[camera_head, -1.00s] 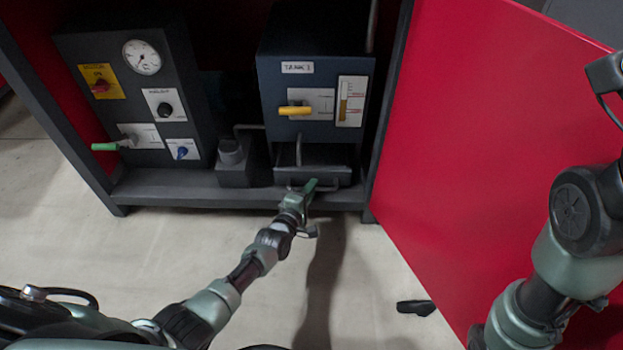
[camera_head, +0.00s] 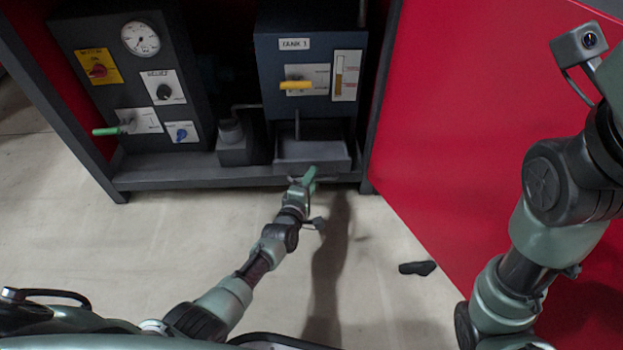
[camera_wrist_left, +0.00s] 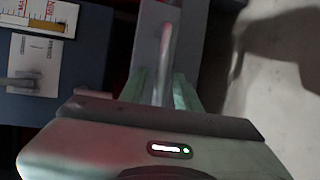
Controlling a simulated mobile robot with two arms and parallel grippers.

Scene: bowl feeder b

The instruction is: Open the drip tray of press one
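The drip tray (camera_head: 312,152) of press one is a grey, open-topped box below the tank labelled TANK 1. It stands pulled out towards me, and its inside shows. Its bar handle shows in the left wrist view (camera_wrist_left: 165,50). My left gripper (camera_head: 309,176) is at the front of the tray, at the handle. In the left wrist view its green fingers (camera_wrist_left: 160,88) lie on either side of the bar with a gap visible between them and the bar, so it looks open around the handle. My right arm is at the right; its gripper is out of view.
The blue tank housing (camera_head: 292,70) with a yellow lever (camera_head: 296,85) is above the tray. A control panel (camera_head: 141,80) with a gauge and green lever stands left. The red door (camera_head: 470,120) is open at the right. Floor in front is mostly clear.

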